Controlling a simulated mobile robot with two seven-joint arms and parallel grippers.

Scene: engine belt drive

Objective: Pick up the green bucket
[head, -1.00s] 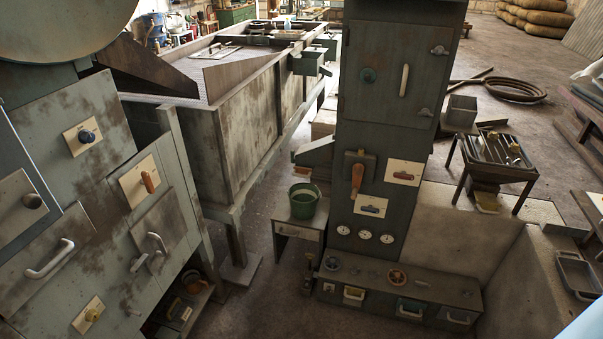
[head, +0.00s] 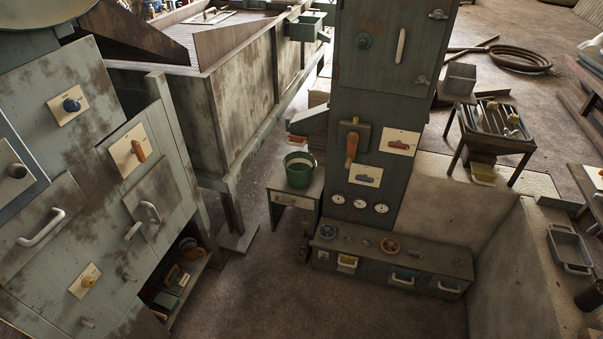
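The green bucket (head: 299,170) stands upright on a small grey side table (head: 291,198) in the middle of the head view. The table stands just left of the tall grey-green control cabinet. The bucket's rim faces up, and something pale shows inside it; I cannot tell what. Neither of my grippers shows in the head view.
A control cabinet (head: 379,100) with levers and gauges stands right of the bucket, above a low drawer unit (head: 392,266). A long metal trough (head: 232,110) lies behind left. A panelled machine (head: 75,190) fills the left. The floor (head: 265,285) in front is clear.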

